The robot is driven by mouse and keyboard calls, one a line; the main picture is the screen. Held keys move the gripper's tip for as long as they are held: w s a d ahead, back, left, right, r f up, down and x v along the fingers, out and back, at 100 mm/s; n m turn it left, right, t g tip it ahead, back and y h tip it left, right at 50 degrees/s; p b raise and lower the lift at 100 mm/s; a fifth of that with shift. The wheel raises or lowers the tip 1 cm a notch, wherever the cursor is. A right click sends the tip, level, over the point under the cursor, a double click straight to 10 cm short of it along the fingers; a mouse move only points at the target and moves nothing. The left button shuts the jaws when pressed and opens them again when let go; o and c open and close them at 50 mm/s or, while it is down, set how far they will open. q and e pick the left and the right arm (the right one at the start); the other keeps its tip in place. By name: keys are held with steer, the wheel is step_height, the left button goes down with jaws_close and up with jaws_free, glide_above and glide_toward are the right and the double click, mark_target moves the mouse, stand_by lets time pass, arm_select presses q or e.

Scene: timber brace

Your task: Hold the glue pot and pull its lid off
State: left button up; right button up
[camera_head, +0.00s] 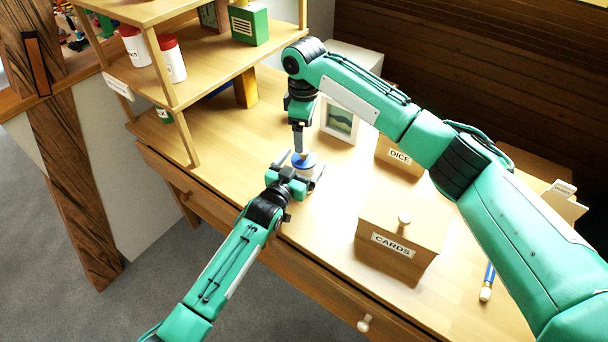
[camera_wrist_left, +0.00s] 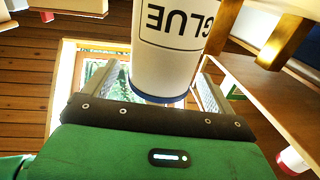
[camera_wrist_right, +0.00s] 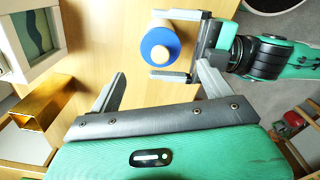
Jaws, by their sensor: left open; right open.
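The white glue pot (camera_wrist_left: 172,60) stands on the desk, its GLUE label upside down in the left wrist view. Its blue lid (camera_wrist_right: 160,47) with a pale round knob (camera_wrist_right: 165,56) is on it; the lid also shows in the head view (camera_head: 305,158). My left gripper (camera_head: 301,168) is open, with one finger on each side of the pot; I cannot tell whether they touch it. My right gripper (camera_head: 299,148) is open and points down above the lid. In the right wrist view the lid lies beyond and between its fingers (camera_wrist_right: 160,85).
A CARDS box (camera_head: 385,225) with a knob stands right of the pot, a DICE box (camera_head: 400,158) behind it. A framed picture (camera_head: 340,122) stands close behind my right gripper. A wooden shelf (camera_head: 178,85) with red-lidded jars rises at left. The desk's front edge is near.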

arm_select(q)
steer(key=shift+w+d, duration=0.25)
steer(key=shift+w, duration=0.1)
